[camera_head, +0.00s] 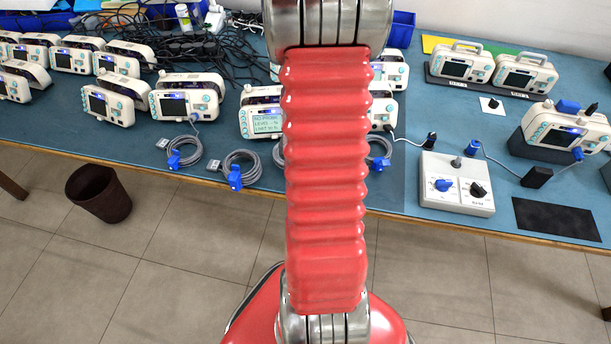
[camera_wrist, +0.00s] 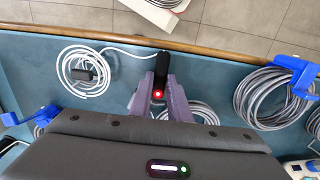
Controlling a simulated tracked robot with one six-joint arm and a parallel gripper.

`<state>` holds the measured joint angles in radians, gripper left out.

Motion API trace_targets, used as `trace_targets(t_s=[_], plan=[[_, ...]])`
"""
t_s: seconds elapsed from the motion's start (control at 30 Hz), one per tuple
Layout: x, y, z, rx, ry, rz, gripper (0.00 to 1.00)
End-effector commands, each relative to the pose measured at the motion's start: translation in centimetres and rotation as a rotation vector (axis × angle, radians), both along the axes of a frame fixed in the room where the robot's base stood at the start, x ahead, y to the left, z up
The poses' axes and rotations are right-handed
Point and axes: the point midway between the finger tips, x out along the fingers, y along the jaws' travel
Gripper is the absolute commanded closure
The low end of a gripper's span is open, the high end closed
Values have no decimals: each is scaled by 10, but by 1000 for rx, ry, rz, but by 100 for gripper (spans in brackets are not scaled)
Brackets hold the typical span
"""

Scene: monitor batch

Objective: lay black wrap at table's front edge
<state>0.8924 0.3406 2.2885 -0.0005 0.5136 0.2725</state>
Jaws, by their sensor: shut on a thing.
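In the wrist view, the black wrap (camera_wrist: 162,62) is a small dark roll held between the tips of my gripper (camera_wrist: 160,92), which has purple fingers. It lies close to the table's wooden front edge (camera_wrist: 200,48). I cannot tell whether it touches the table top. A white hose (camera_wrist: 125,49) runs from it to a coil (camera_wrist: 85,70) with a dark connector on the left. My gripper and the wrap are hidden behind my red arm in the head view.
Grey hose coils with blue wraps (camera_wrist: 290,75) lie beside the gripper; they also line the front of the blue table in the head view (camera_head: 235,178). Cream monitors (camera_head: 187,98) stand behind them. A grey control box (camera_head: 456,184) and flat black mat (camera_head: 556,218) are right.

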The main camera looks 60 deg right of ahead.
Motion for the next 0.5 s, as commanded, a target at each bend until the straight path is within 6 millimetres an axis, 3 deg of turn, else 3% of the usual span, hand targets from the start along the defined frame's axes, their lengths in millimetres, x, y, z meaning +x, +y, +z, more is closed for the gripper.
trace_targets(t_s=[0.37, 0.4, 0.5], plan=[[0, 0, -3, 0, 0, -1, 100], [0, 0, -3, -1, 0, -1, 82], [0, 0, -3, -1, 0, -1, 75]])
